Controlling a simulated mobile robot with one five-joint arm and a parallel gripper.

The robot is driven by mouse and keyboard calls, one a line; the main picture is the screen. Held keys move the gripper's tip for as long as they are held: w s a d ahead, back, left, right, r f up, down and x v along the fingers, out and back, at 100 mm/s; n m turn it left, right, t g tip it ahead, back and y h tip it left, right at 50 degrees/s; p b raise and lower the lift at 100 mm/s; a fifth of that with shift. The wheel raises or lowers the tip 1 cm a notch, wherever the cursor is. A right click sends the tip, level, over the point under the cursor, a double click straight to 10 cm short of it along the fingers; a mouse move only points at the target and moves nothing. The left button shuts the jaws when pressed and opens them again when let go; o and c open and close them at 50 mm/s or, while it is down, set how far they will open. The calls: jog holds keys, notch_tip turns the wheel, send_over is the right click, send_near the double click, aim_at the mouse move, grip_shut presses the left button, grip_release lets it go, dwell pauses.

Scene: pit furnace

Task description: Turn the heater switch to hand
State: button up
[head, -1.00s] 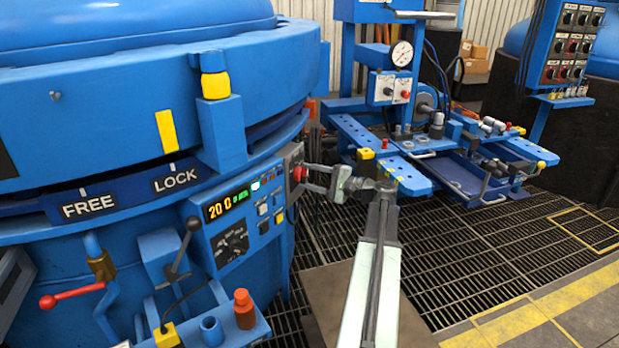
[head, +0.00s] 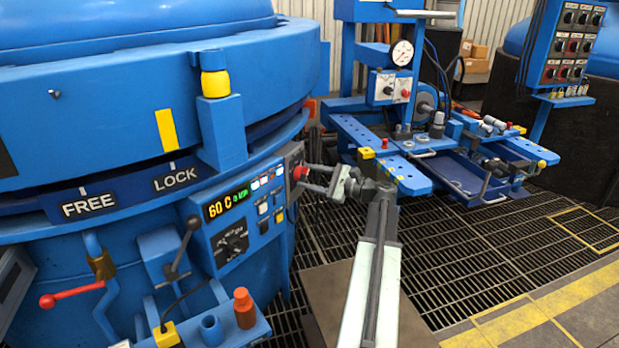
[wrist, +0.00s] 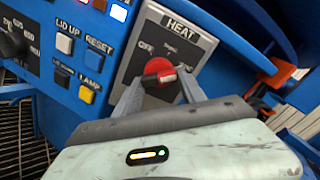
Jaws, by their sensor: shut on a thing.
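The heater switch (wrist: 158,73) is a round red knob with a dark bar across it. It sits on a grey plate marked HEAT (wrist: 190,38), with small position labels around the knob, one reading OFF; the others are too small to read surely. In the head view the red switch (head: 300,173) is on the right side face of the furnace's control box. My gripper (wrist: 160,84) is shut on the switch, one finger on each side. In the head view my gripper (head: 310,180) reaches it from the right. Which label the knob points to is not clear.
Beside the plate is the blue control panel (head: 240,252) with buttons, a dial and a green and yellow display (head: 228,204). An orange part (wrist: 282,74) is right of the switch. A blue workbench (head: 455,170) stands behind my arm. The floor grating at right is clear.

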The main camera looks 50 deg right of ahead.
dwell(0.3)
jog(key=o, duration=1.4)
jog(key=shift+c, duration=0.2)
jog(key=shift+s, duration=0.1)
jog(key=v, duration=0.7)
jog(key=shift+s, duration=0.2)
jog(key=shift+d, duration=0.1)
